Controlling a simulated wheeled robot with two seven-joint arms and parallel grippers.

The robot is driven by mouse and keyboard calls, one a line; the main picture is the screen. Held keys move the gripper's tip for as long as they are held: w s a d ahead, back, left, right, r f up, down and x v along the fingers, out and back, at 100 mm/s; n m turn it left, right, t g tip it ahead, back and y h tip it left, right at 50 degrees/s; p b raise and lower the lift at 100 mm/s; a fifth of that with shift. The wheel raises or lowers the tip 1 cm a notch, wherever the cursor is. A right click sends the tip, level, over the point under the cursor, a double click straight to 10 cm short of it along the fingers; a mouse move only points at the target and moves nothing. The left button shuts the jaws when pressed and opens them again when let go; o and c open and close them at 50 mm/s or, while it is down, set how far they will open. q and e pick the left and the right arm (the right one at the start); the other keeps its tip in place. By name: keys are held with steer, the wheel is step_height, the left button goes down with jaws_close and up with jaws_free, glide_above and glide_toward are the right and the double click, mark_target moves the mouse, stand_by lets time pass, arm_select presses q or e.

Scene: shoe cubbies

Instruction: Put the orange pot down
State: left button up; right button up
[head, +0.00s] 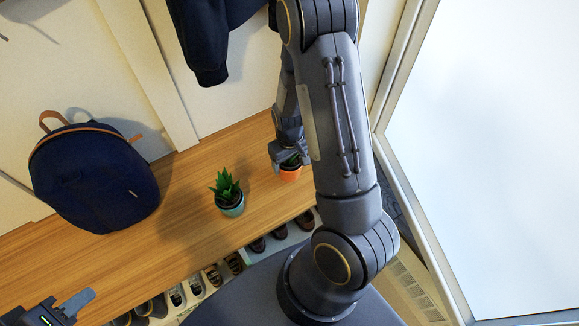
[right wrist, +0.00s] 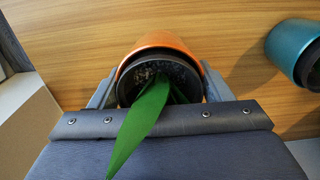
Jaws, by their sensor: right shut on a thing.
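The orange pot (head: 291,174) is near the right end of the wooden bench, partly hidden by my right gripper (head: 286,158). In the right wrist view the orange pot (right wrist: 160,43) sits between the two fingers (right wrist: 160,92), which are shut on it. Dark soil and a long green leaf (right wrist: 142,125) show at its open top. I cannot tell whether its base touches the bench. My left gripper (head: 72,305) is at the bottom left corner, partly cut off, apart from the pot; its opening is unclear.
A teal pot with a green plant (head: 230,200) stands on the bench (head: 185,205), left of the orange pot; it also shows in the wrist view (right wrist: 293,52). A navy backpack (head: 95,178) is further left. Shoes (head: 195,285) sit below the front edge. Bare wood lies between the pots.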

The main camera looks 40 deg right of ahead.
steer(key=shift+f, duration=1.55)
steer(key=shift+f+b, duration=0.1)
steer(key=shift+b, duration=0.3)
steer(key=o, duration=1.1)
steer(key=shift+c, duration=0.2)
